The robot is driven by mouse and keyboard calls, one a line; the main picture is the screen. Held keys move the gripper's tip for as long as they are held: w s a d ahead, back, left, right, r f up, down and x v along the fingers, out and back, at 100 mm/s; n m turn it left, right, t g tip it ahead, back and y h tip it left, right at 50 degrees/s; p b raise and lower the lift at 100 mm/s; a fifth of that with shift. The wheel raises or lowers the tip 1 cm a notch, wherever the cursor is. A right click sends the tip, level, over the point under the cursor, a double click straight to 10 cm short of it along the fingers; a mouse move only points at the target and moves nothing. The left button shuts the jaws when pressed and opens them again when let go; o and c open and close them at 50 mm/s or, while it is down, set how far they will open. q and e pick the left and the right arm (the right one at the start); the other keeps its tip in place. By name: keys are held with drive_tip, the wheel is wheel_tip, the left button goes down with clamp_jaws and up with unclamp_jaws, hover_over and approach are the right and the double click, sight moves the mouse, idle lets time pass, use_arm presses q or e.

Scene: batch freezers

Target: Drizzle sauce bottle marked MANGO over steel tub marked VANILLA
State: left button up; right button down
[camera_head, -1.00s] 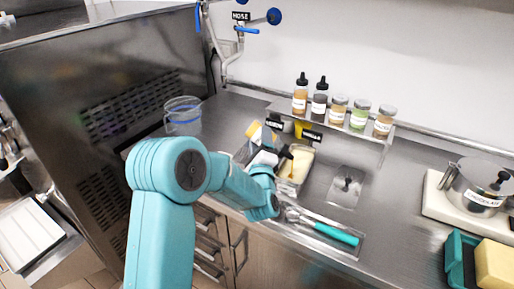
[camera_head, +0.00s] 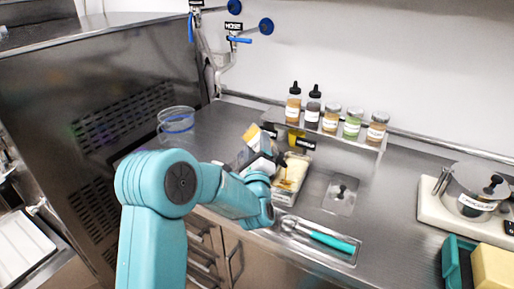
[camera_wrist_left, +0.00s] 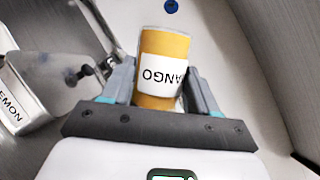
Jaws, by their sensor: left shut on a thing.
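My left gripper (camera_head: 262,163) is shut on the orange-yellow sauce bottle (camera_head: 252,134), whose label reads MANGO in the left wrist view (camera_wrist_left: 163,62). The gripper's fingers (camera_wrist_left: 161,82) stand on either side of it. The bottle is tilted, its base up to the left and its dark nozzle end down to the right. It is above the near-left part of a steel tub (camera_head: 303,179) of pale cream filling. A darker yellow streak lies on the filling. The tag behind this tub is too small to read surely. My right gripper is out of view.
Sauce bottles and jars (camera_head: 330,120) stand on a rear shelf. A scoop (camera_head: 318,235) lies in a tray in front. A steel lid (camera_head: 341,193) lies right of the tub. A clear jug (camera_head: 176,124) stands left. A tub labelled LEMON (camera_wrist_left: 20,108) is beside the gripper.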

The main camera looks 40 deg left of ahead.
use_arm(q)
drive_tip(key=shift+w+a, duration=0.1)
drive_tip(key=shift+w, duration=0.1)
drive_tip(key=shift+w+a+r, duration=0.1)
drive_tip(key=shift+w+a, duration=0.2)
drive_tip(key=shift+w, duration=0.6)
drive_tip(key=shift+w+a, duration=0.3)
drive_tip(key=shift+w, duration=0.55)
drive_tip(key=shift+w, duration=0.1)
drive_tip(key=shift+w+a, duration=0.25)
drive_tip(key=shift+w, duration=0.4)
drive_tip(key=shift+w+a, duration=0.2)
drive_tip(key=shift+w, duration=0.45)
drive_tip(key=shift+w+a, duration=0.25)
drive_tip(key=shift+w, duration=0.4)
drive_tip(key=shift+w, duration=0.1)
drive_tip(key=shift+w+a+p, duration=0.15)
drive_tip(key=shift+w+a, duration=0.2)
drive_tip(key=shift+w, duration=0.6)
drive_tip(key=shift+w+a+p, duration=0.15)
drive_tip(key=shift+w+a, duration=0.15)
drive_tip(key=shift+w, duration=0.6)
